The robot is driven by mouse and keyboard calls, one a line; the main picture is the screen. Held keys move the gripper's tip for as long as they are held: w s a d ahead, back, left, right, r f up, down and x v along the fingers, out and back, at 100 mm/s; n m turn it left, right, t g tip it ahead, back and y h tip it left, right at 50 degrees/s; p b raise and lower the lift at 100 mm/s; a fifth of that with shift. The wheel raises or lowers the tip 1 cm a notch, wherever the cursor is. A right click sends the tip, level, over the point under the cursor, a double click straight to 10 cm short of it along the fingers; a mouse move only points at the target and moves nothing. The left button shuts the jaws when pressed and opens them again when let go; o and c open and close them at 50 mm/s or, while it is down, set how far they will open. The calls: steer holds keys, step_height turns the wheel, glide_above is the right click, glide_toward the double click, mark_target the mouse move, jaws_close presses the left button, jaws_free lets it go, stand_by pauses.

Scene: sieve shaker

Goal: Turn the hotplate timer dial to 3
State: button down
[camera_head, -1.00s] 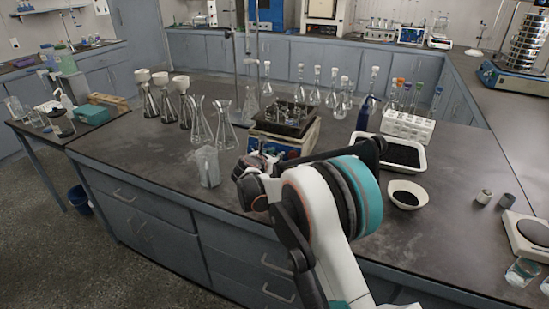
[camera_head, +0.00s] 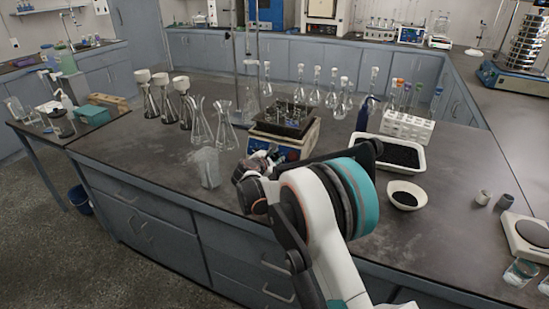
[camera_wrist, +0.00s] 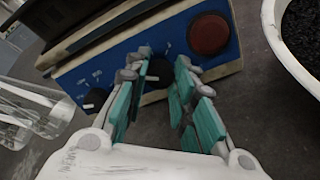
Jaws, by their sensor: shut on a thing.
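The hotplate (camera_head: 284,133) stands on the bench with a dark top and a blue front panel. In the wrist view its panel (camera_wrist: 122,66) carries a large red knob or button (camera_wrist: 208,35), a black dial (camera_wrist: 95,99) with a white pointer at the left, and another black dial (camera_wrist: 159,73) in the middle. My gripper (camera_wrist: 164,60) has its teal-padded fingers on either side of the middle dial and is shut on it. The fingers partly cover this dial, and I cannot read its setting. In the head view my arm hides part of the panel.
A clear beaker (camera_head: 207,167) stands close to the left of my gripper. Glass flasks (camera_head: 224,128) are behind it. A white tray of black grains (camera_head: 420,165) and a white bowl (camera_head: 406,195) are to the right of the hotplate. A test-tube rack (camera_head: 408,126) stands behind the tray.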

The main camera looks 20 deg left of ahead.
steer(key=m, duration=0.5)
steer(key=shift+m, duration=0.3)
steer(key=m, duration=0.5)
steer(key=shift+f+m+h+p, duration=0.1)
steer(key=shift+m+h+p, duration=0.2)
steer(key=shift+p, duration=0.1)
steer(key=m, duration=0.5)
steer(key=shift+m, duration=2.5)
steer(key=c, duration=1.3)
jaws_free()
steer(key=shift+c, duration=0.2)
steer(key=shift+s+a, duration=0.1)
